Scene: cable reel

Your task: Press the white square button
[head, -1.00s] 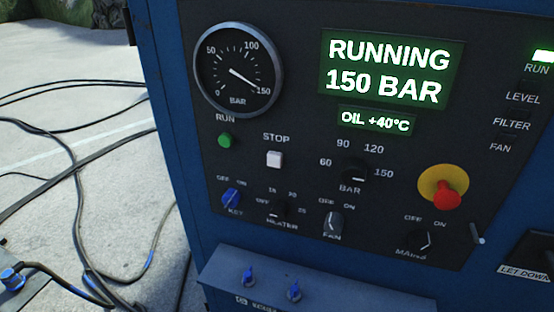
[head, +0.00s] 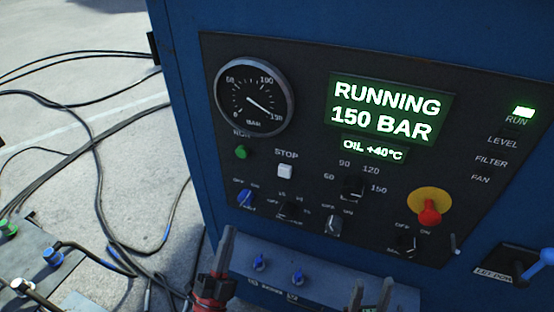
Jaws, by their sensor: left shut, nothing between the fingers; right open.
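The white square button (head: 285,171) sits under the word STOP on the dark control panel (head: 305,110). It is in plain sight and nothing touches it. My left gripper (head: 227,236) is shut and empty. It points up at the bottom of the view, below and to the left of the button, and appears clear of the panel. My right gripper (head: 371,290) is open and empty at the bottom edge, below and to the right of the button. Only its fingertips show.
A green RUN button (head: 241,152) and a blue key switch (head: 245,197) are left of the white button. A red emergency knob (head: 429,213) is at right. The display (head: 388,109) reads RUNNING 150 BAR. A ledge (head: 325,275) juts out below. Cables (head: 100,190) lie on the floor.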

